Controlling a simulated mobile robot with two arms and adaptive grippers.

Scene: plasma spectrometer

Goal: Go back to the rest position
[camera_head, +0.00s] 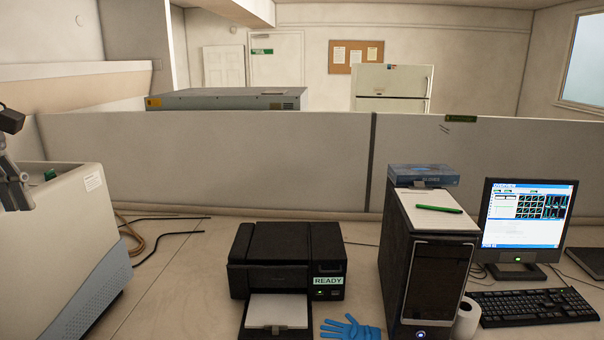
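My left gripper (14,188) is at the far left edge of the head view, with only part of it in the picture. It hangs in front of or above the left end of a grey-white instrument (75,225); I cannot tell whether it touches it. Its fingers are cut off and dark, so I cannot tell whether they are open or shut. I see nothing held in it. My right gripper is not in view.
A black printer (285,248) with a READY label, a blue glove (350,328), a computer tower (428,265), a monitor (523,222) and a keyboard (532,306) stand on the bench. A grey partition (220,160) runs behind. Bench between instrument and printer is mostly clear, with cables behind.

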